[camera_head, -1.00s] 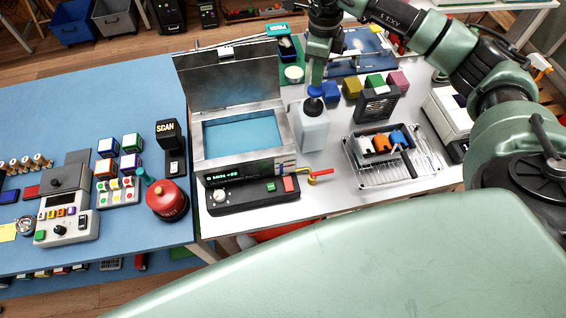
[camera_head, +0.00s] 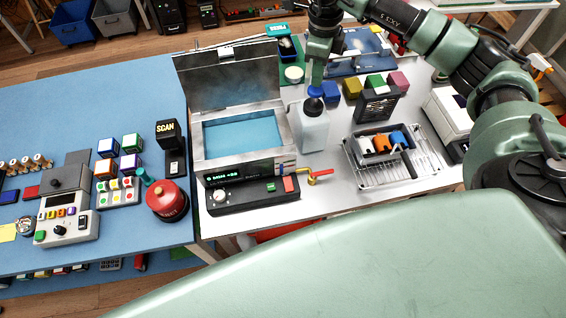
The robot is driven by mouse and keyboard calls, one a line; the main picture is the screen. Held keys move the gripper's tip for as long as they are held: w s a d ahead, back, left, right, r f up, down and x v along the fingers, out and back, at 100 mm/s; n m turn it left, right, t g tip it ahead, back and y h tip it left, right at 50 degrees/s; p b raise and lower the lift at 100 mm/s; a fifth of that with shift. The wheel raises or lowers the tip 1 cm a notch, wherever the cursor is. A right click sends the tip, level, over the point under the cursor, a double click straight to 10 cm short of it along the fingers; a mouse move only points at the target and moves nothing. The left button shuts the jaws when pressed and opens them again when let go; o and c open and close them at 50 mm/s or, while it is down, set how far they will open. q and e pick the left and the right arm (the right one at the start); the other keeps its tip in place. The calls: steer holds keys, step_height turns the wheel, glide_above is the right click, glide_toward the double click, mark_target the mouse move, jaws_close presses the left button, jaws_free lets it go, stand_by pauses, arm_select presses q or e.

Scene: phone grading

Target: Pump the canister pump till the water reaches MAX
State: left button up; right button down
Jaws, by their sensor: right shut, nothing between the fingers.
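No MAX mark can be made out. My left gripper is not in view.
A black control panel (camera_head: 252,195) with a green display lies before the tank. Coloured blocks and a black vented box (camera_head: 378,106) stand right of the pump. A wire basket (camera_head: 430,168) sits front right. A red round device (camera_head: 166,201) is on the blue table.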

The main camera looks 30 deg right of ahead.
mark_target(316, 89)
steer(key=shift+f, duration=0.1)
stand_by(0.5)
steer(key=shift+s+f+b, duration=0.1)
steer(key=shift+f+b, duration=2.05)
steer(key=shift+f, duration=0.6)
steer(key=shift+r, duration=0.1)
steer(key=shift+r+p, duration=2.35)
steer(key=shift+r, duration=1.5)
